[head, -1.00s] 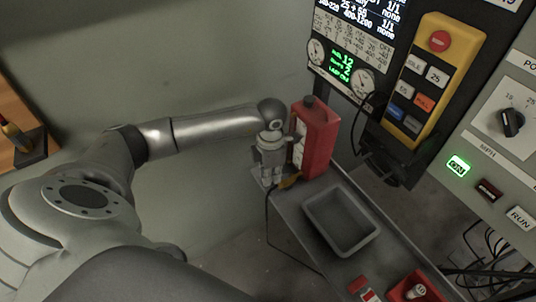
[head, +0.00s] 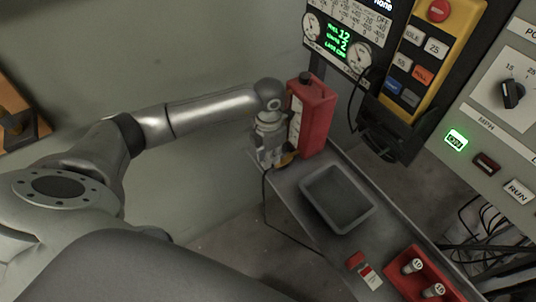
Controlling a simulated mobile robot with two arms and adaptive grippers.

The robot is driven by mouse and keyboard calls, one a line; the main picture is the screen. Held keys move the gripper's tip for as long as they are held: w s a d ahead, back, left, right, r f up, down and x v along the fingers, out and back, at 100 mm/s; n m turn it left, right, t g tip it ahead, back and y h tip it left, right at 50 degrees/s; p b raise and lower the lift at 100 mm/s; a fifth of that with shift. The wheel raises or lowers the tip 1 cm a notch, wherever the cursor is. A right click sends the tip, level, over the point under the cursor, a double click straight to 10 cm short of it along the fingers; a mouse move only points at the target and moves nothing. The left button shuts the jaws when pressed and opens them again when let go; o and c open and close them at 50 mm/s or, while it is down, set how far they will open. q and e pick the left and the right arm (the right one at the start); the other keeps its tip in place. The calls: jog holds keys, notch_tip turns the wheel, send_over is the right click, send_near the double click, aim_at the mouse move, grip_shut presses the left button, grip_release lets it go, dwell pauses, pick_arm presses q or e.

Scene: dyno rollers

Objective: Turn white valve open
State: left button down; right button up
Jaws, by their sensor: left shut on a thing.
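My left gripper (head: 270,152) points down beside a red canister (head: 316,118) with a black cap and a white front strip, at the far end of the grey bench. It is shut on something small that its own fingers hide. My right gripper is out of view.
A grey open tray (head: 368,205) lies on the bench (head: 290,185). A red holder (head: 405,285) with white-topped knobs and a small red-and-white item (head: 365,272) are nearer. A yellow button pendant (head: 422,50), gauge panel (head: 336,45) and control panel (head: 500,125) stand right.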

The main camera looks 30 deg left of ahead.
pick_arm(q)
jog(key=c, duration=1.4)
grip_release()
notch_tip(320, 180, up, 12)
jog(key=shift+r, duration=0.1)
